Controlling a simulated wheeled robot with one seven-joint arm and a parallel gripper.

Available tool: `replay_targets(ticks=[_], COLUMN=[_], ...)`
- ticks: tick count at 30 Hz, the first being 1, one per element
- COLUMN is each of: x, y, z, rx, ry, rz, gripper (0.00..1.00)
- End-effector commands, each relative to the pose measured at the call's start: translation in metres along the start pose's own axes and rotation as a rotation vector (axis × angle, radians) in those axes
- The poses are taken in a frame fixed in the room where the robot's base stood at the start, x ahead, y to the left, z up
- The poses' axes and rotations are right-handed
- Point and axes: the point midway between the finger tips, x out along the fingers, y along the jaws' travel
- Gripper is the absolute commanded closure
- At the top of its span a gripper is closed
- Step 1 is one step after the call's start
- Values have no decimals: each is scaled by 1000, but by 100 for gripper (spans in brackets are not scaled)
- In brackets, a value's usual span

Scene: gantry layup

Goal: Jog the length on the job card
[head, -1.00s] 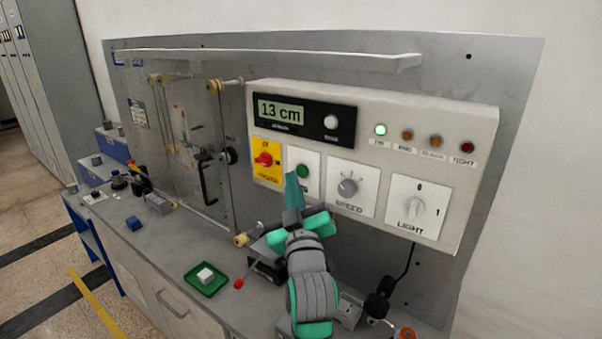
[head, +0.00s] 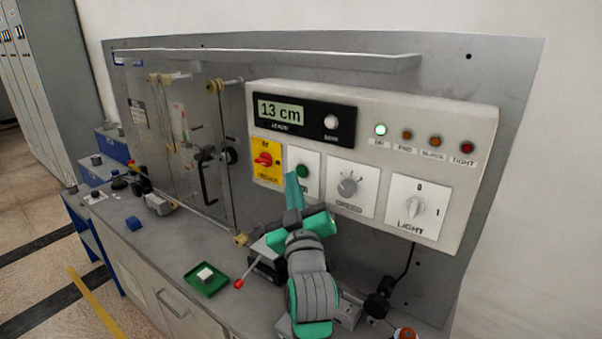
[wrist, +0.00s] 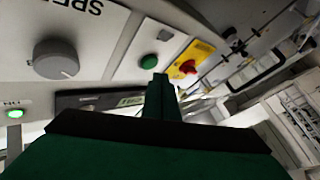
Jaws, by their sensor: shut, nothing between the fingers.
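The length display (head: 281,112) on the control panel reads 13 cm. A green push button (head: 303,170) sits below it on a white plate; it also shows in the wrist view (wrist: 149,61). My gripper (head: 292,178) is shut and empty, its fingertips just left of and below the button in the head view. In the wrist view, the shut fingers (wrist: 160,84) point towards the button; I cannot tell whether they touch it. A small printed card (head: 138,113) hangs on the back plate at left; its text is unreadable, so I cannot tell whether it is the job card.
A red knob on a yellow plate (head: 264,159) is left of the button. The speed dial (head: 348,187) and light switch (head: 414,207) are right. The leftmost lamp (head: 380,130) glows green. A red-tipped lever (head: 238,283) and green tray (head: 207,281) are below.

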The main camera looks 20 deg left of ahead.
Motion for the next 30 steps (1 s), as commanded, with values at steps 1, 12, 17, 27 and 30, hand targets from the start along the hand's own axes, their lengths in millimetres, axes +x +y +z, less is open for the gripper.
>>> replay_targets(ticks=[1, 12, 17, 27, 30], x=[0, 7, 6, 8, 8], y=[0, 4, 4, 6, 6], z=[0, 4, 4, 5, 6], rx=[0, 0, 0, 0, 0], ry=[0, 1, 1, 0, 0], rz=[0, 0, 0, 0, 0], gripper=[100, 100, 100, 100, 100])
